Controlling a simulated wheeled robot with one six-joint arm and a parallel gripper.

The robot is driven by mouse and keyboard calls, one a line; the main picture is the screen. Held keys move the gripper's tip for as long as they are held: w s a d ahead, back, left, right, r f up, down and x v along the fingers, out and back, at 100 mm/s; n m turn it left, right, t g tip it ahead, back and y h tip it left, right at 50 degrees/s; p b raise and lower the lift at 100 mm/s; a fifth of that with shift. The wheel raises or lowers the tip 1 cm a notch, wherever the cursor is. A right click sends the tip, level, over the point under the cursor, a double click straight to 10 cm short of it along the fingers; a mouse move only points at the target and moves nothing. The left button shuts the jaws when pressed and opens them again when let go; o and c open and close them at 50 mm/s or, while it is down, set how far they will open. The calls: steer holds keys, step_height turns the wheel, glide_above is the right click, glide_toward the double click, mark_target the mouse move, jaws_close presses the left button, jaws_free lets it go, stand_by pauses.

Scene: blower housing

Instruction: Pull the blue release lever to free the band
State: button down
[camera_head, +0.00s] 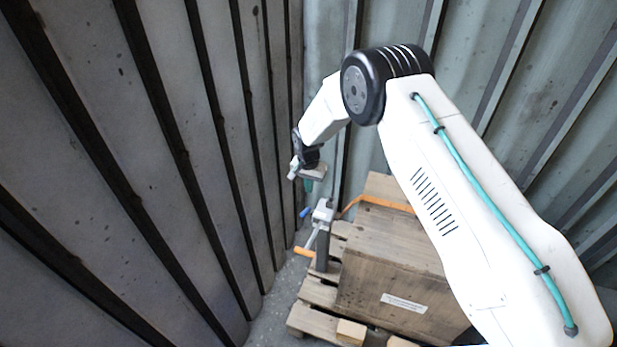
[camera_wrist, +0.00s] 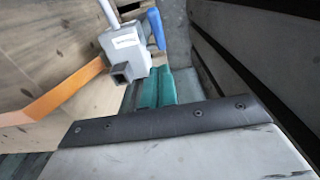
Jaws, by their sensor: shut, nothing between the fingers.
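The blue release lever (camera_head: 305,212) sticks out to the left of a grey ratchet tensioner (camera_head: 323,213) on a post at the crate's left side. In the wrist view the blue lever (camera_wrist: 156,29) stands beside the grey tensioner housing (camera_wrist: 122,50). The orange band (camera_head: 384,203) runs from the tensioner over the wooden crate; it also shows in the wrist view (camera_wrist: 65,92). My gripper (camera_head: 309,186) is just above the tensioner. In the wrist view its teal fingers (camera_wrist: 157,88) are together and empty, below the lever in the picture. Whether the fingertips touch anything is unclear.
The wooden crate (camera_head: 390,262) with a white label stands on a pallet (camera_head: 315,320). An orange-gripped crank handle (camera_head: 305,252) juts left below the tensioner. Corrugated metal walls (camera_head: 150,150) stand close at the left and behind, leaving a narrow gap of floor.

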mark_target(305, 213)
steer(key=f, duration=0.1)
steer(key=s+f, duration=0.1)
steer(key=f, duration=0.1)
steer(key=s+f, duration=0.1)
steer(key=shift+a+f, duration=0.3)
steer(key=shift+a, duration=0.1)
steer(key=shift+s+f, duration=0.25)
steer(key=shift+a, duration=0.1)
steer(key=shift+s+a+f, duration=0.15)
steer(key=shift+s+f, duration=0.15)
steer(key=shift+s, duration=0.2)
steer(key=shift+s+a+f, duration=0.1)
steer(key=shift+s+f, duration=0.2)
steer(key=shift+s, duration=0.2)
steer(key=shift+w, duration=0.1)
